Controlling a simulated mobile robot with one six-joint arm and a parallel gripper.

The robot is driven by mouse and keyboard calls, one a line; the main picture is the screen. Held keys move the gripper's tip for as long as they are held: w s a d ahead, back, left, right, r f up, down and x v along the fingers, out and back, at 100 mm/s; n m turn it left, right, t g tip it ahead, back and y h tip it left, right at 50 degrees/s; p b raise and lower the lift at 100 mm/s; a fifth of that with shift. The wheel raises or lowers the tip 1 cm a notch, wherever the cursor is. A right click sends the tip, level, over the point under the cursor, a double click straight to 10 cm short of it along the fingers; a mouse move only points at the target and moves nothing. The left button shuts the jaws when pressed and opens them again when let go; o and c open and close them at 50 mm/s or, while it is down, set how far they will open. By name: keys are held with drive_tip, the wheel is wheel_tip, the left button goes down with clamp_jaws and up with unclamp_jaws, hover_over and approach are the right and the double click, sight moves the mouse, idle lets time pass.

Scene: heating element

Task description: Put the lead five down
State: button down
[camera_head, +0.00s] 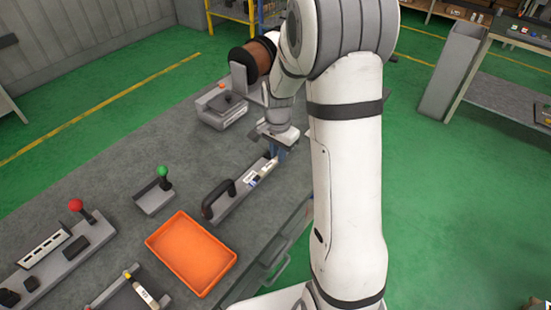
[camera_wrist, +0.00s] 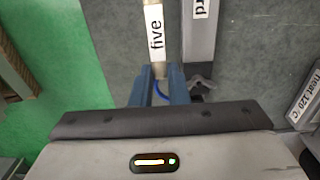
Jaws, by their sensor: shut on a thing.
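The lead five (camera_wrist: 154,35), a pale rod with a white "five" label, shows at the top centre of the wrist view. My gripper (camera_wrist: 161,76) has its blue fingers shut on the lead's near end, where a bit of blue wire shows. In the head view my gripper (camera_head: 279,150) is low over the right edge of the grey bench, at the far end of a grey bar fixture (camera_head: 232,196) with a black handle. In the wrist view a grey bar (camera_wrist: 199,45) with a partly cut-off label lies just right of the lead. I cannot tell whether the lead touches the surface below.
An orange tray (camera_head: 191,252) sits on the bench (camera_head: 120,200) left of the fixture. A green-knobbed lever (camera_head: 162,178) and a red-knobbed lever (camera_head: 80,208) stand farther left. A spool (camera_head: 252,62) stands at the far end. Green floor lies beyond the bench's right edge.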

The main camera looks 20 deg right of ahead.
drive_tip(key=shift+r, duration=0.75)
drive_tip(key=w+a+f+n, duration=0.1)
drive_tip(key=n, duration=0.2)
drive_tip(key=w+a+f+n, duration=0.1)
drive_tip(key=w+f+n, duration=0.1)
drive_tip(key=n, duration=0.1)
drive_tip(key=w+a+f+n, duration=0.1)
drive_tip(key=n, duration=0.2)
drive_tip(key=shift+w+f, duration=0.2)
drive_tip(key=shift+f, duration=0.05)
drive_tip(key=shift+w+a+f+n, duration=0.4)
drive_tip(key=shift+n, duration=0.5)
drive_tip(key=shift+d, duration=0.2)
